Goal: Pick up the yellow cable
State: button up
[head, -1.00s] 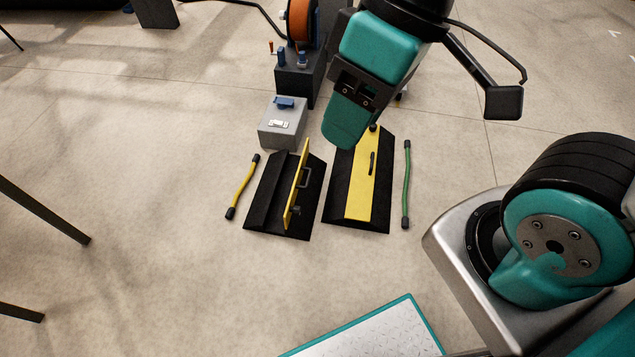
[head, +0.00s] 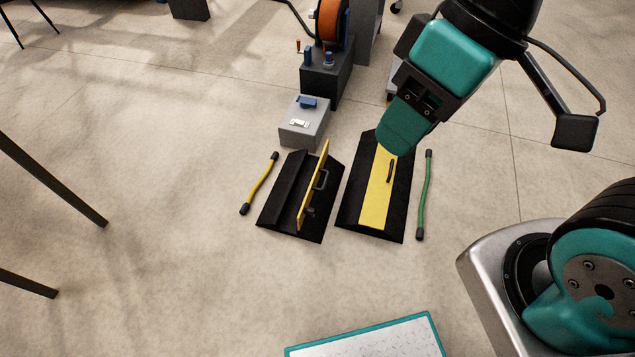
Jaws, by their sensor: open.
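The yellow cable (head: 260,183) lies on the floor in the head view, short and slightly bent, with black ends. It is just left of a black cable ramp (head: 274,205) whose yellow lid (head: 313,187) stands open. My gripper (head: 398,142) is open, with teal fingers pointing down. In the picture it overlaps the top of the second ramp, well to the right of the yellow cable and apart from it. I see nothing between the fingers, though one finger largely hides the other.
The second ramp (head: 350,205) has its yellow lid (head: 377,205) closed. A green cable (head: 425,195) lies right of it. A grey box (head: 303,132) and an orange reel (head: 328,22) stand behind. Dark legs (head: 50,190) are at left. Floor left of the yellow cable is clear.

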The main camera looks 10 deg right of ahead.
aim_at(244, 209)
jog(key=u, duration=0.45)
jog(key=k, duration=0.6)
jog(key=u, duration=0.95)
jog(key=k, duration=0.7)
jog(key=u, duration=0.65)
jog(key=i, duration=1.7)
jog(key=z, duration=0.2)
jog(key=i, duration=1.8)
jog(key=z, duration=0.7)
jog(key=i, duration=0.9)
jog(key=z, duration=1.85)
jog(key=i, duration=1)
jog(key=z, duration=0.9)
